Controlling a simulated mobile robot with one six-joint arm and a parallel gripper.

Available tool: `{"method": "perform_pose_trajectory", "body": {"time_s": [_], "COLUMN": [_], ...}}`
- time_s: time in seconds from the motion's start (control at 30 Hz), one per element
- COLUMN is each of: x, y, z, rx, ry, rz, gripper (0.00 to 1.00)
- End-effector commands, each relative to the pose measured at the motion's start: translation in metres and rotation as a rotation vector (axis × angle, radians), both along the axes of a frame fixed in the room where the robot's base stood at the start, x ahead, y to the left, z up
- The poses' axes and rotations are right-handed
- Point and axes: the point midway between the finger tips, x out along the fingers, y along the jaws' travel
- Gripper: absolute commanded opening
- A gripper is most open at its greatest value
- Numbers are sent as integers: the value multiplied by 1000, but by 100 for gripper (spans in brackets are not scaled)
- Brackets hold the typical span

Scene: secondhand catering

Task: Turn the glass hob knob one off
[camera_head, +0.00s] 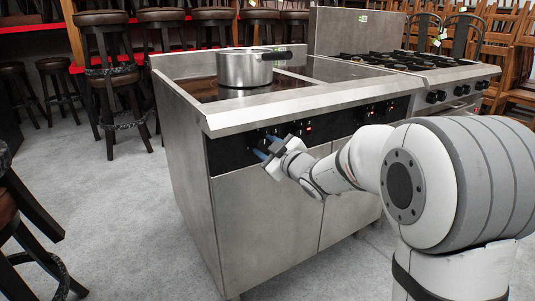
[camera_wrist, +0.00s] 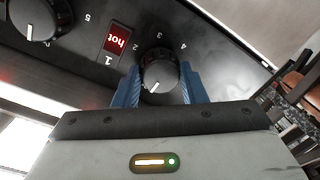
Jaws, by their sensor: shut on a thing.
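The glass hob (camera_head: 205,90) is set in the top of a steel unit, with a black control panel (camera_head: 226,151) on its front. My gripper (camera_head: 273,150) is at this panel. In the wrist view its blue fingers (camera_wrist: 158,86) are on either side of a round black knob (camera_wrist: 160,72) and shut on it. The knob's white pointer line points to the lower left of that view. Digits are printed around it, and a lit red "hot" sign (camera_wrist: 117,40) with a "1" is beside it. In the head view the knob is hidden by my gripper.
Another knob (camera_wrist: 38,18) is to the left in the wrist view. A steel pot (camera_head: 245,68) stands on the hob. A gas range (camera_head: 410,62) adjoins at the right.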

Motion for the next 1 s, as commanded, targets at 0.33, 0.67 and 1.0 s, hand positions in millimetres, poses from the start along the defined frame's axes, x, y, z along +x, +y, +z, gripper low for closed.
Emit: {"method": "perform_pose_trajectory", "body": {"time_s": [0.33, 0.67, 1.0], "x": [0, 0, 0], "y": [0, 0, 0], "z": [-1, 0, 0], "rx": [-62, -65, -65], "ry": [-41, -43, -42], "rz": [0, 0, 0], "gripper": [15, 15, 60]}}
